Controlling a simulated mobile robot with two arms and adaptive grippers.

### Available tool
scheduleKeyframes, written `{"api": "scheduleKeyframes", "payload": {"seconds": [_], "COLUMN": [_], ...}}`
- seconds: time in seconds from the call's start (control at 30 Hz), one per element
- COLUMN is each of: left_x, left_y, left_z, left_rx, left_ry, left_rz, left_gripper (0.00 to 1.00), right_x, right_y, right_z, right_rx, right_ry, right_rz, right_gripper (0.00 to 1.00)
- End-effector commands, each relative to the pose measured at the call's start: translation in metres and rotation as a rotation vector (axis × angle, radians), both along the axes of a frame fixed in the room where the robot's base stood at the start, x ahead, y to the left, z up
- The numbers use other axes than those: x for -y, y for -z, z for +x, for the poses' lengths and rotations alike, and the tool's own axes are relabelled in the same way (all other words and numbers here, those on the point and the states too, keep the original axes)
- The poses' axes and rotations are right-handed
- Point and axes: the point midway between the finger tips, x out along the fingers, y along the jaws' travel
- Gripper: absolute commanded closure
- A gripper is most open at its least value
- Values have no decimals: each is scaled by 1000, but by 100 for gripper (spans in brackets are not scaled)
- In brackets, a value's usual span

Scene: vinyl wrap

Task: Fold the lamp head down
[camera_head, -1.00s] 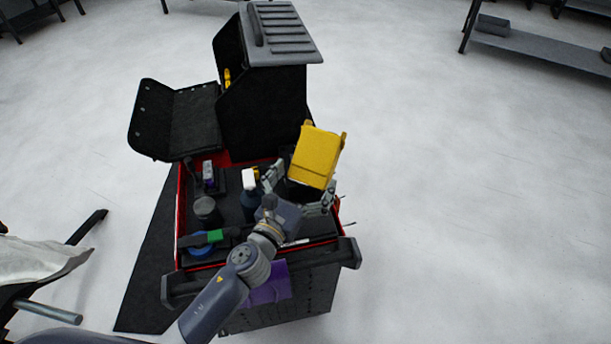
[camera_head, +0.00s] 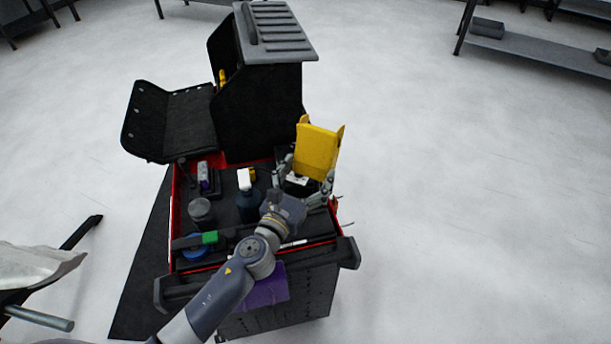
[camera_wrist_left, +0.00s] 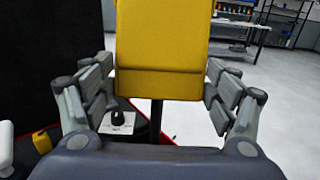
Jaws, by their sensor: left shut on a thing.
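The yellow lamp head (camera_head: 316,150) stands above the right side of the cart's top. It fills the upper middle of the left wrist view (camera_wrist_left: 163,45), with a dark post below it. A small white-topped block (camera_head: 298,179) shows below the head. My right gripper is not in view.
The red and black tool cart (camera_head: 322,228) carries a dark spray bottle (camera_head: 248,203), a grey cylinder (camera_head: 201,213) and a green-and-blue tool (camera_head: 210,238). A tall black box (camera_head: 265,105) rises behind them.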

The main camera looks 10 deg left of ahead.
Motion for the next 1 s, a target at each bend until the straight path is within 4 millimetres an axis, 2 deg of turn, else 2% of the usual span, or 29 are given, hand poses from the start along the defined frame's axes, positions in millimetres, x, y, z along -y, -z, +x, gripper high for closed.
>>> {"api": "scheduleKeyframes", "payload": {"seconds": [0.07, 0.1, 0.2, 0.67, 0.93, 1.0], "left_x": [0, 0, 0, 0, -1, 0], "left_y": [8, 8, 8, 2, -22, -34], "left_z": [-2, -2, -3, -1, -1, -1], "left_rx": [-14, -14, -13, -4, -1, 2], "left_ry": [0, 0, 0, 1, 3, 3], "left_rz": [6, 6, 6, 3, 7, 5], "left_gripper": [63, 18, 0, 0, 0, 0], "right_x": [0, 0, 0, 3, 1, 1], "right_y": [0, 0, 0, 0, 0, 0], "right_z": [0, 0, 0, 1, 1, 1], "right_rx": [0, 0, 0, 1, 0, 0], "right_ry": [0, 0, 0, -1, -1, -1], "right_rz": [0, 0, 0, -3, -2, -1], "right_gripper": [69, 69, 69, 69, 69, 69]}}
